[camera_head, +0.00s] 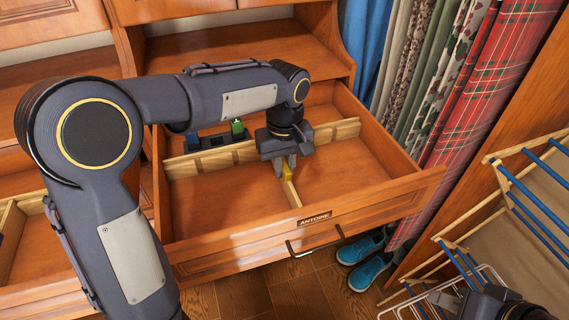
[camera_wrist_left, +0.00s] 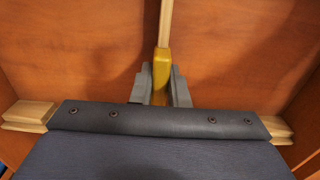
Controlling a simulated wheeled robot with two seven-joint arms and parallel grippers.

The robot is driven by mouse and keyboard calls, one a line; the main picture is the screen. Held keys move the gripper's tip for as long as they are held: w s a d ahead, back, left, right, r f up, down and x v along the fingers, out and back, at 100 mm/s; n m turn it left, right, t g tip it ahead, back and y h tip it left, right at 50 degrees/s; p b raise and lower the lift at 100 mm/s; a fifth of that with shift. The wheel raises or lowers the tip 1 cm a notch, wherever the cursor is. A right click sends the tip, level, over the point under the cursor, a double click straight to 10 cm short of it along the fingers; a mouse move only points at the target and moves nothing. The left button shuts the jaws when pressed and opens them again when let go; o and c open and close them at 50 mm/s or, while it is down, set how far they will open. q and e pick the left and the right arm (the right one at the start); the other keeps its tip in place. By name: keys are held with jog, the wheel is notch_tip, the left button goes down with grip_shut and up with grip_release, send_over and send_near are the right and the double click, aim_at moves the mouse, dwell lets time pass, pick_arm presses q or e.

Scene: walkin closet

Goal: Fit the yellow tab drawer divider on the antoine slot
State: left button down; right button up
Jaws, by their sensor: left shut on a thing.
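The drawer divider is a thin pale wood strip with a yellow tab (camera_head: 287,173) at its back end. It lies inside the open drawer, running from the cross rail toward the front panel with the ANTOINE label (camera_head: 314,218). My left gripper (camera_head: 285,170) is shut on the yellow tab from above. In the left wrist view the grey fingers (camera_wrist_left: 161,92) sit either side of the yellow tab (camera_wrist_left: 162,65), and the wood strip (camera_wrist_left: 166,22) runs away from it. I cannot tell whether the ends are seated. My right gripper (camera_head: 490,303) shows only partly at the bottom right; its fingers are unclear.
A wooden cross rail (camera_head: 210,160) spans the drawer. Behind it is a dark holder (camera_head: 225,146) with blue and green items. Blue shoes (camera_head: 365,262) lie on the floor. A drying rack (camera_head: 500,200) and hanging clothes (camera_head: 455,90) stand to the right.

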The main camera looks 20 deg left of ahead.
dwell(0.3)
pick_arm(q)
jog(key=c, duration=1.3)
grip_release()
notch_tip(320, 180, up, 8)
jog(key=shift+f, duration=0.1)
